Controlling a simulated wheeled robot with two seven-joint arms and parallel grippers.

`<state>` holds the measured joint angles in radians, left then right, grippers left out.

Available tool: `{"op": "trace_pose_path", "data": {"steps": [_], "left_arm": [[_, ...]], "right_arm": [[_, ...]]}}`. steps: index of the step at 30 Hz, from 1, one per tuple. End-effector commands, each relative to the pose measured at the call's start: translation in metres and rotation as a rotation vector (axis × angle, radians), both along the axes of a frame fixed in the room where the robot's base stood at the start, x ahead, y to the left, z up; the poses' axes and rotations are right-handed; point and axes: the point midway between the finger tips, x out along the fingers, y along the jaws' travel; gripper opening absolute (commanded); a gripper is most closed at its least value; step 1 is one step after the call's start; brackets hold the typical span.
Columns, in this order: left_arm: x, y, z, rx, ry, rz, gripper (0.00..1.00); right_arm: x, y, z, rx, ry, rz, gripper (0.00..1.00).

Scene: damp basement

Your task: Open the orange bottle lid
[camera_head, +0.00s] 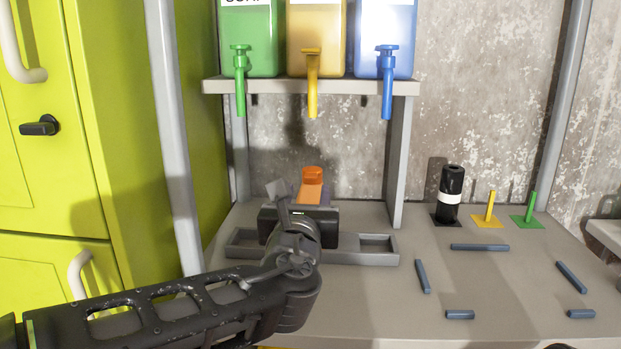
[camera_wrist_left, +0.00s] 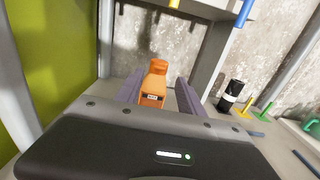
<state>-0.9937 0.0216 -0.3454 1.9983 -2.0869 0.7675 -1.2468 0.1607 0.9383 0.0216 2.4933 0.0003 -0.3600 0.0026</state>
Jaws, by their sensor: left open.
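The orange bottle (camera_head: 312,178) stands at the back of the grey table, beneath the dispenser shelf, its lower part hidden behind my left gripper (camera_head: 300,208). In the left wrist view, the orange bottle (camera_wrist_left: 154,86) has a small dark label on its near side and a raised orange top part. The purple fingers of my left gripper (camera_wrist_left: 160,94) are open, one on each side of the bottle. I cannot tell whether they touch it or whether the lid is open. My right gripper is not in view.
A grey tray (camera_head: 375,258) lies around the bottle's spot. Green, yellow and blue dispensers (camera_head: 385,40) hang above on a shelf (camera_head: 350,88). Green cabinets (camera_head: 130,120) flank the left.

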Motion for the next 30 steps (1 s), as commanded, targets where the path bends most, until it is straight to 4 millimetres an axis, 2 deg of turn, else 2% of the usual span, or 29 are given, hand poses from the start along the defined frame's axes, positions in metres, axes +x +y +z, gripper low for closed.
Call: {"op": "trace_pose_path", "data": {"steps": [5,18,29,30], "left_arm": [[0.011,0.0,-0.001,0.001,0.002,0.001,0.45],[0.072,0.0,-0.001,0.0,0.001,0.001,0.45],[0.078,0.0,-0.001,-0.001,0.001,-0.001,0.45],[0.078,0.0,-0.001,-0.001,0.001,-0.001,0.42]], "right_arm": [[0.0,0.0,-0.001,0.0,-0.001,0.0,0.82],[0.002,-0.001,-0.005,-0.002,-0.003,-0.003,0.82],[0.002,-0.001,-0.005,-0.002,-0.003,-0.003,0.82],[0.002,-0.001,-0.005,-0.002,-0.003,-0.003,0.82]]}}
